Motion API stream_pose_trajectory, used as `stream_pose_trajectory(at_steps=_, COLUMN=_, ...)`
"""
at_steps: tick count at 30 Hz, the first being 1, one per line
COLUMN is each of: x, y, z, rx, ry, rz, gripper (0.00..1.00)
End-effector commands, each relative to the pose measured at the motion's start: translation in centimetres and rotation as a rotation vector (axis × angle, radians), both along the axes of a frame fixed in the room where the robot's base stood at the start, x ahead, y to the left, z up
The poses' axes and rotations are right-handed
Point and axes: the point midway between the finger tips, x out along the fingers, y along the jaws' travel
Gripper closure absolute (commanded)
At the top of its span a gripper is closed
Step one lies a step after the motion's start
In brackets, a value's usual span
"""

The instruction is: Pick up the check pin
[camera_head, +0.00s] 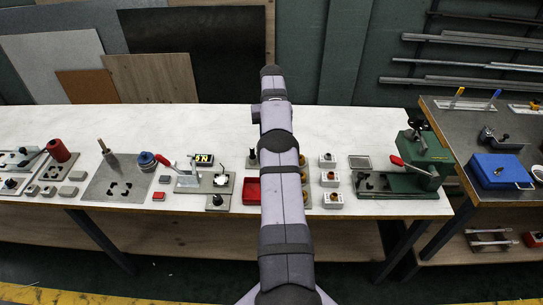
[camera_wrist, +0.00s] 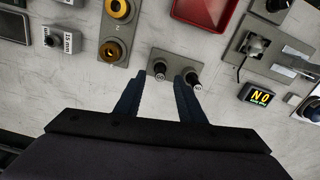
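Two black-headed pins stand side by side on a small grey plate (camera_wrist: 174,61) in the wrist view. The left pin (camera_wrist: 159,70) shows between my fingertips, and the right pin (camera_wrist: 192,77) shows close by the right fingertip. Both heads carry small pale marks that I cannot read, so which is the check pin is unclear. My gripper (camera_wrist: 160,78) is open, its two dark fingers apart and nothing visibly held. I cannot tell its height above the plate. In the head view my arm hides the gripper and most of this plate.
A red tray (camera_wrist: 205,12) lies beyond the pins, with a yellow-ringed fixture (camera_wrist: 113,34) to the left. A lit display (camera_wrist: 258,95) and a metal fixture (camera_wrist: 258,44) are at right. A green press (camera_head: 420,160) stands on the white bench (camera_head: 330,118), whose back strip is clear.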

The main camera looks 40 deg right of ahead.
Motion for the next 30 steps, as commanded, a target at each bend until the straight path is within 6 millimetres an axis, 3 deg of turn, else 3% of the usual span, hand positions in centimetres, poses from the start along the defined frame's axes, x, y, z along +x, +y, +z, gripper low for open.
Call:
stream_pose_trajectory(at_steps=9, x=0.0, y=0.0, z=-3.9, rx=0.001, ry=0.002, rz=0.000, gripper=0.64)
stream_pose_trajectory(at_steps=19, x=0.0, y=0.0, z=-4.7, rx=0.001, ry=0.001, rz=0.000, gripper=0.64)
stream_pose_trajectory(at_steps=20, x=0.0, y=0.0, z=-4.7, rx=0.001, ry=0.001, rz=0.000, gripper=0.67)
stream_pose_trajectory(at_steps=24, x=0.0, y=0.0, z=-4.7, rx=0.001, ry=0.001, rz=0.000, gripper=1.00)
stream_pose_trajectory(at_steps=30, x=0.0, y=0.0, z=-4.6, rx=0.000, ry=0.000, rz=0.000, gripper=1.00)
